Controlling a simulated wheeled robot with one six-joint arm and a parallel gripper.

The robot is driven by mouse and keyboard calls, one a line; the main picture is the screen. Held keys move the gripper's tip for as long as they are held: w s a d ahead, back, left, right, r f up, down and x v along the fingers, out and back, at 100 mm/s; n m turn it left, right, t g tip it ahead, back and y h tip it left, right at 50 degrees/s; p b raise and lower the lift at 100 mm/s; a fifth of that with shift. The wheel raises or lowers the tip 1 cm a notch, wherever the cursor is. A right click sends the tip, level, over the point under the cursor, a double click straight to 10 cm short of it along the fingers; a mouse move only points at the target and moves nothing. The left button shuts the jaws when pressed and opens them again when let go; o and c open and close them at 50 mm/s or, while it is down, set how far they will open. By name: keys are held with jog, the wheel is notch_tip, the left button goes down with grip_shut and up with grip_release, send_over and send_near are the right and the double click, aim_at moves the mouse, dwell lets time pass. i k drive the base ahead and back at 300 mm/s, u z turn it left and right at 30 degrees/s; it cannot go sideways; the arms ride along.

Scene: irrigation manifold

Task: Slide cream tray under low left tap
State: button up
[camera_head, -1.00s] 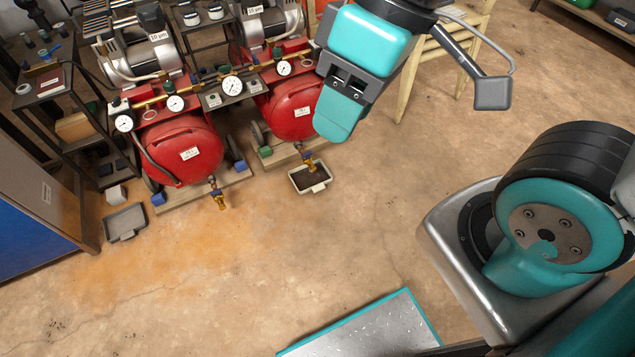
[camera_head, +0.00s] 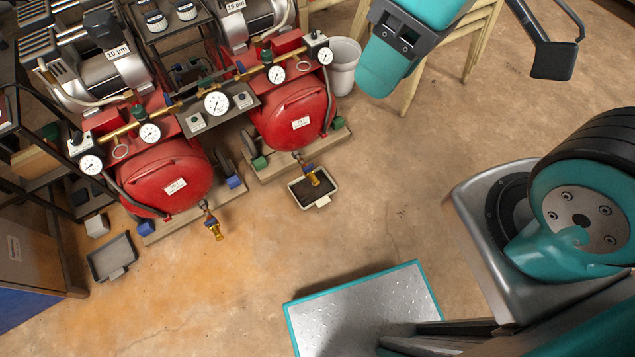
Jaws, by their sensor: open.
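The cream tray (camera_head: 326,201), with a pale rim and dark inside, lies on the floor in front of the right red tank. The right brass tap (camera_head: 312,176) overhangs it. The low left tap (camera_head: 212,222), brass with a blue part, sticks out from the left red tank; bare floor shows below it. My gripper (camera_head: 385,68), teal and grey, is at the top, above and right of the cream tray and well apart from it. It is open and seems empty; one finger shows and the other is hidden.
A grey tray (camera_head: 112,258) lies left of the left tank. Two red compressors (camera_head: 168,178) with gauges stand at the back. A white bin (camera_head: 345,66) stands behind my gripper, beside a wooden stool (camera_head: 470,50).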

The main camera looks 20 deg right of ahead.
aim_at(307, 196)
jog(key=z, duration=1.7)
jog(key=i, duration=1.15)
jog(key=u, duration=2.75)
